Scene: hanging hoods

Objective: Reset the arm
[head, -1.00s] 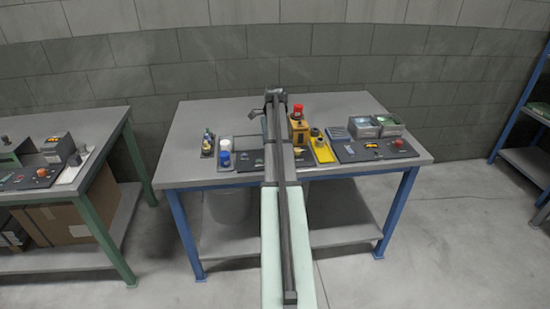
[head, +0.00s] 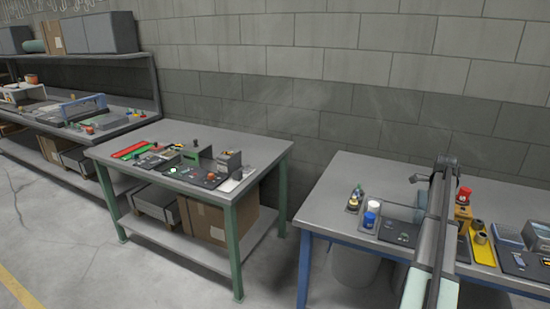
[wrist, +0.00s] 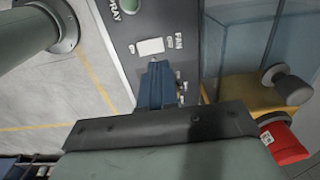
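My arm rises from the lower right of the head view over the blue-legged table (head: 335,200). Its dark upper end stands above the tabletop, and a small dark end part pokes out to its left; the fingers are too small to make out there. In the wrist view, my gripper (wrist: 157,85) shows as a dark bar with narrow blue fingers together at the middle, with no gap or held thing visible between them.
A yellow block with a grey knob (wrist: 288,85) and a red cap (wrist: 283,140) are close on the wrist view's right. Blue and white jars (head: 371,214) and a yellow tray (head: 482,248) share the table. A green-legged table (head: 275,148) stands left, with a floor gap between.

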